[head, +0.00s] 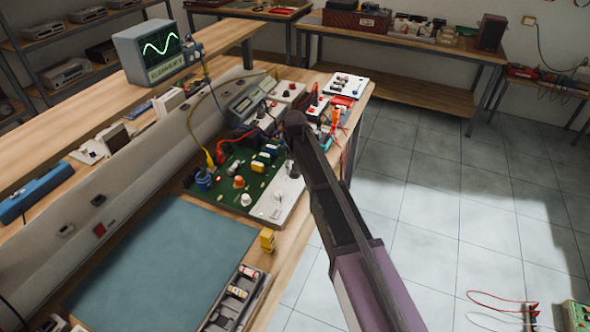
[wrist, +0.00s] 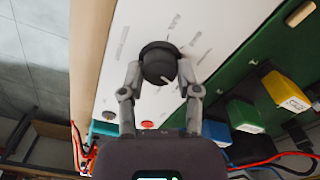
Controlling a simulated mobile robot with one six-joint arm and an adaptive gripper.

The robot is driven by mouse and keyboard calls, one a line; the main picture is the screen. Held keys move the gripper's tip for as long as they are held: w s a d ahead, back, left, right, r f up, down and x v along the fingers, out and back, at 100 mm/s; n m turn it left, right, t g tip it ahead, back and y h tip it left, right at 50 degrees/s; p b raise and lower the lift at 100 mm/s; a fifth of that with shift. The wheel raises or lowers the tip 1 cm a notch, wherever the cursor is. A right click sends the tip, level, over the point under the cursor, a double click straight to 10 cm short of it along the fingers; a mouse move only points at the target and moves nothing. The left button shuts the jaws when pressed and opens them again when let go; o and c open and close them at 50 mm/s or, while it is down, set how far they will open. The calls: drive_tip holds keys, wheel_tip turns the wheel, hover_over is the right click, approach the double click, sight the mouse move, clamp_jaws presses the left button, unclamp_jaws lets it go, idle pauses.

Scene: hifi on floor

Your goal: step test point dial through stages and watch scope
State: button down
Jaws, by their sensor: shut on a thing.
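The black test point dial (wrist: 158,64) has a pale pointer line and sits on a white panel strip (wrist: 205,25) beside a green circuit board (wrist: 270,50). My gripper (wrist: 160,75) is shut on the dial, one finger on each side. In the head view my gripper (head: 293,168) reaches down to the white strip (head: 277,206) at the board's right edge and hides the dial. The scope (head: 148,52) stands on the raised shelf at the upper left, its screen showing a green wave.
The green board (head: 225,178) carries yellow, blue and orange parts, with a yellow lead (head: 208,140) looping above. Red and black leads crowd behind it. A blue-green mat (head: 165,265) lies clear in front. Open tiled floor (head: 440,210) is to the right.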

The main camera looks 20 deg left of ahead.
idle(0.3)
drive_tip(key=shift+c, duration=1.5)
unclamp_jaws()
